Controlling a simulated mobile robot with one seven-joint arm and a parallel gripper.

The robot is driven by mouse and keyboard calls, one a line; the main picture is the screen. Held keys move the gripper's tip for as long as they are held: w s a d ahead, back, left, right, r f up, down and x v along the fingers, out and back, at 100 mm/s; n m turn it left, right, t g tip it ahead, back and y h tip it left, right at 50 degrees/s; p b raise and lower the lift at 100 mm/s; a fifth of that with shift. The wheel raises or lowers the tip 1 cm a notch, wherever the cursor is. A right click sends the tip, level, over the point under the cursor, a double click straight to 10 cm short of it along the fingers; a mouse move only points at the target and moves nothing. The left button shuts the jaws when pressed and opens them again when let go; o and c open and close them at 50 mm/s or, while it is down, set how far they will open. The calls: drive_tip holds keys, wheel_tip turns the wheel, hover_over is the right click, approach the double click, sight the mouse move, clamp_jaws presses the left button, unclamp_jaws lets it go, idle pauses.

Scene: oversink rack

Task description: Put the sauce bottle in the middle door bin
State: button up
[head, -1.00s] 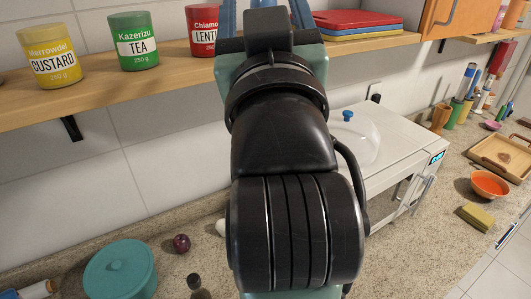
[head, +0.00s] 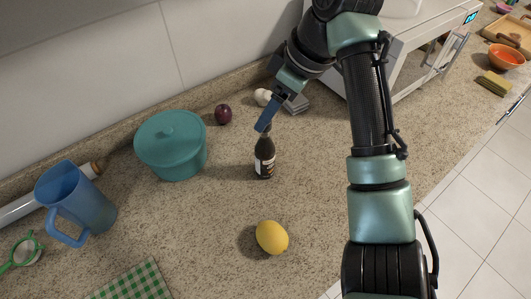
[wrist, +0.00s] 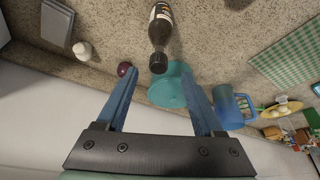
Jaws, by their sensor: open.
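The sauce bottle (head: 264,160), dark with a pale label, stands upright on the speckled counter. My gripper (head: 265,119) has its blue fingers just above the bottle's top, pointing down at a slant. In the wrist view, my gripper (wrist: 160,78) is open with nothing held. There the bottle (wrist: 160,35) has its cap end close to the gap between the fingertips. The fingers partly hide the bottle's top in the head view, and I cannot tell whether they touch it. No door bin is in view.
A teal lidded pot (head: 172,150) stands left of the bottle, with a purple onion (head: 223,114) behind. A lemon (head: 271,238) lies in front. A blue pitcher (head: 75,205) is further left. A white appliance (head: 425,50) stands at back right. Counter around the bottle is mostly clear.

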sight(265, 149)
drive_tip(key=x, duration=0.2)
drive_tip(key=shift+a+f, duration=0.2)
drive_tip(key=shift+f, duration=0.2)
drive_tip(key=shift+d+p+x, duration=0.15)
drive_tip(key=shift+p+x, duration=0.15)
drive_tip(key=shift+x, duration=1.05)
drive_tip(key=shift+d+p+x, duration=0.15)
drive_tip(key=shift+p+x, duration=0.1)
drive_tip(key=shift+x, duration=1.1)
clamp_jaws()
